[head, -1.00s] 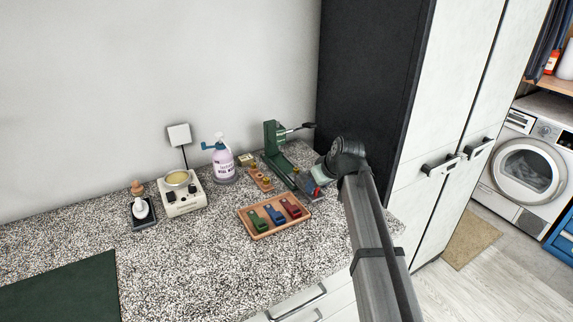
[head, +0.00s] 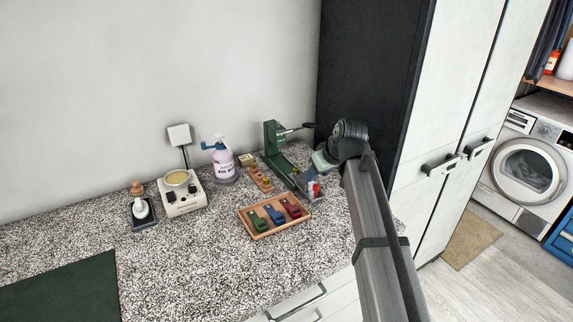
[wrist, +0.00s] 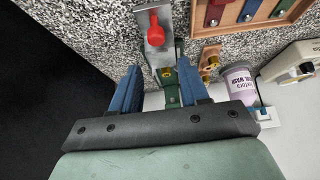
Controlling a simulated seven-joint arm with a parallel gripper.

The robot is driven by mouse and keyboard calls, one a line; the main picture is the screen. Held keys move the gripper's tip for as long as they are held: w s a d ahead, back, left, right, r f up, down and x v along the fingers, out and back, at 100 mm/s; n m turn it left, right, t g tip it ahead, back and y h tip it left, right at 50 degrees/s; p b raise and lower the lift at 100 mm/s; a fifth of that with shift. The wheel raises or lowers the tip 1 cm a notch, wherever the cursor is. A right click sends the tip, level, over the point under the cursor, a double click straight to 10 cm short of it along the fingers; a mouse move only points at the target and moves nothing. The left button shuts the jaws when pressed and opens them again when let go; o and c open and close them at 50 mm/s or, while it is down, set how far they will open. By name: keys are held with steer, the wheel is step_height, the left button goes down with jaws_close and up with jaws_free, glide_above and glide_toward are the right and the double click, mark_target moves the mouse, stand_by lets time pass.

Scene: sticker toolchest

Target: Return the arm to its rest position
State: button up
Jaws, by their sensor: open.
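My gripper (wrist: 158,88) shows in the wrist view with its two blue fingers spread apart and nothing between them. In the head view my gripper (head: 315,172) is above the right end of the counter, close to the green press (head: 272,150). In the wrist view the green press (wrist: 172,98) shows beyond and between the fingers. A red piece (wrist: 155,32) sits on the grey metal plate (wrist: 147,15) in front of the press, apart from the fingers. It shows in the head view as a small red spot (head: 316,189).
A wooden tray (head: 262,236) holds green, blue and red clamps. A pump bottle (head: 223,165), a cream device (head: 182,193) and a small wooden holder (head: 262,183) stand to the left. A tall cabinet (head: 365,70) rises close on the right.

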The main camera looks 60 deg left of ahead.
stand_by(0.5)
